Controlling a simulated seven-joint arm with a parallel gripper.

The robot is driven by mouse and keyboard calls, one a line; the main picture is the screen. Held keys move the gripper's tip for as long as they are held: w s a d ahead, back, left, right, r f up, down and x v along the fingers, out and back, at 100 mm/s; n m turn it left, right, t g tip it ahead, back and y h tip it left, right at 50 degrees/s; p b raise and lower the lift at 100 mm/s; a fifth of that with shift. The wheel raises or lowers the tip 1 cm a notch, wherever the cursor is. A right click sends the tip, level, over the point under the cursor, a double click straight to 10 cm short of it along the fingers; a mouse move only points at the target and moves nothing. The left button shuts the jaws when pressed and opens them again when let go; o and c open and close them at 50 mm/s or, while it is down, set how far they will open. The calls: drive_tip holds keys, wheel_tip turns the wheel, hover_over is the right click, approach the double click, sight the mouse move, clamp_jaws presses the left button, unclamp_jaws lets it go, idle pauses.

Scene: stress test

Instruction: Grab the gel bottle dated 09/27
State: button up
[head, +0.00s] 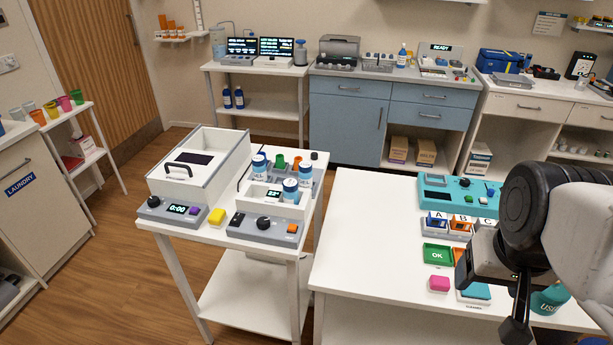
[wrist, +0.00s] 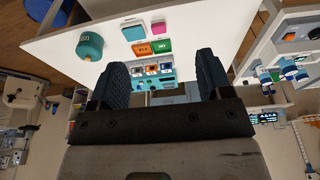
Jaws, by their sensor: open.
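Three white bottles with blue caps and blue labels stand on the small white cart in the head view: one at the back left (head: 259,165), one at the front (head: 290,191) and one at the right (head: 305,174). Their dates are too small to read, so I cannot tell which is dated 09/27. Small blue-capped bottles (wrist: 289,66) also show at the right edge of the wrist view. My gripper (wrist: 157,75) is open and empty, above the right-hand white table and well apart from the bottles.
The white table (head: 365,240) bears a teal device (head: 437,184), a green OK pad (head: 437,254), a pink block (head: 439,284) and a teal jar (head: 550,299). Its left part is clear.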

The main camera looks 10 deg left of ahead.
drive_tip(key=w+a+f+n+t, duration=0.1)
drive_tip(key=w+a+t, duration=0.1)
drive_tip(key=w, duration=0.4)
drive_tip(key=w+a+f+n+t, duration=0.1)
drive_tip(key=w+a, duration=0.2)
drive_tip(key=w, duration=0.4)
drive_tip(key=n+t+y, duration=0.5)
drive_tip(key=n+y, duration=0.2)
drive_tip(key=y, duration=0.2)
approach(291, 183)
drive_tip(key=x, duration=0.4)
drive_tip(key=shift+w+a, duration=0.1)
drive_tip(key=shift+w, duration=0.2)
drive_tip(key=shift+x, duration=1.25)
drive_tip(key=shift+f, duration=0.1)
